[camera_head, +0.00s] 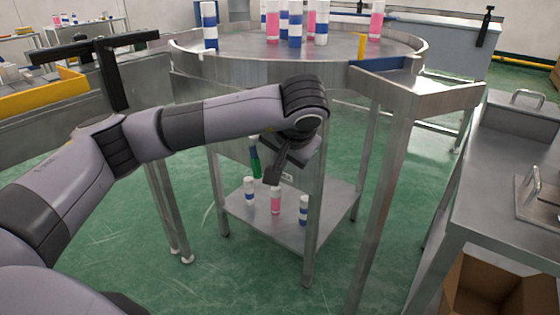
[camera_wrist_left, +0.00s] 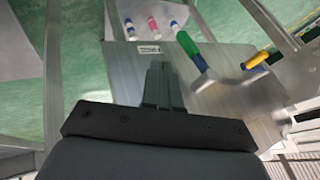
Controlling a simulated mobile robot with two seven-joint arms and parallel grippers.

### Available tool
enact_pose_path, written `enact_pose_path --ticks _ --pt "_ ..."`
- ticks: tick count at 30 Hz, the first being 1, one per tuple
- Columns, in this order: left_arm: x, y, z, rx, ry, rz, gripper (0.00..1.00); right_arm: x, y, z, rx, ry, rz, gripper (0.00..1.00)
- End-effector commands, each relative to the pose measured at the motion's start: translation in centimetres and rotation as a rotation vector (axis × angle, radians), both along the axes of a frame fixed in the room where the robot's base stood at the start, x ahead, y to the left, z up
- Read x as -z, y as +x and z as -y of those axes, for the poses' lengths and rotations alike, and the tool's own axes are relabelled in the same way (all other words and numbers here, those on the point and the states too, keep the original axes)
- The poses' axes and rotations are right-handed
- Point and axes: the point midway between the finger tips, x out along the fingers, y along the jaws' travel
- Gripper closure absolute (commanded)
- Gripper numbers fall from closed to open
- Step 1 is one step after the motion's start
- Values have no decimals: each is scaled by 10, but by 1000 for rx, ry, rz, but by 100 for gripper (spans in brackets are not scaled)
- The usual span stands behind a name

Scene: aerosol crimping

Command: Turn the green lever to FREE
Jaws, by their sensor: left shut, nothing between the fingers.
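The green lever (camera_head: 256,166) hangs on the side of the round steel table, below its rim, with a dark blue part above the green. In the left wrist view the green lever (camera_wrist_left: 187,43) shows as a green grip on a blue shank, just right of the fingertips. My left gripper (camera_head: 273,175) is shut and empty, beside the lever on its right in the head view. In the left wrist view its fingers (camera_wrist_left: 158,70) lie together, with a visible gap to the green grip. A small white label (camera_wrist_left: 149,49) is near the fingertips; its text is unreadable. My right gripper is out of view.
The round table (camera_head: 190,66) carries several cans. Three cans stand on the lower shelf (camera_head: 240,218) beneath the gripper. A yellow-ended part (camera_wrist_left: 256,60) sits right of the lever in the wrist view. A steel bench (camera_head: 500,160) stands at right.

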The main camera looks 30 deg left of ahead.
Motion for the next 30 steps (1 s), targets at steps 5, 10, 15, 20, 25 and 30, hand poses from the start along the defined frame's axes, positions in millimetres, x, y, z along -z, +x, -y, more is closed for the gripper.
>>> enact_pose_path --ticks 5,10,15,20,25,30 --pt "37 15 -18 -5 0 -4 100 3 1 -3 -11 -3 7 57" --pt "63 28 -33 -4 1 -4 100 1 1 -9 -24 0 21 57" --pt "64 29 -57 -3 0 -1 100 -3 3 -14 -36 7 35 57" --pt "64 30 -67 -1 -1 -1 100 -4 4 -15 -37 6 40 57" --pt "64 30 -68 0 0 -1 100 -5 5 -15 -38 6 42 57" --pt "64 30 -68 0 0 -1 100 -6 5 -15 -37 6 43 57"
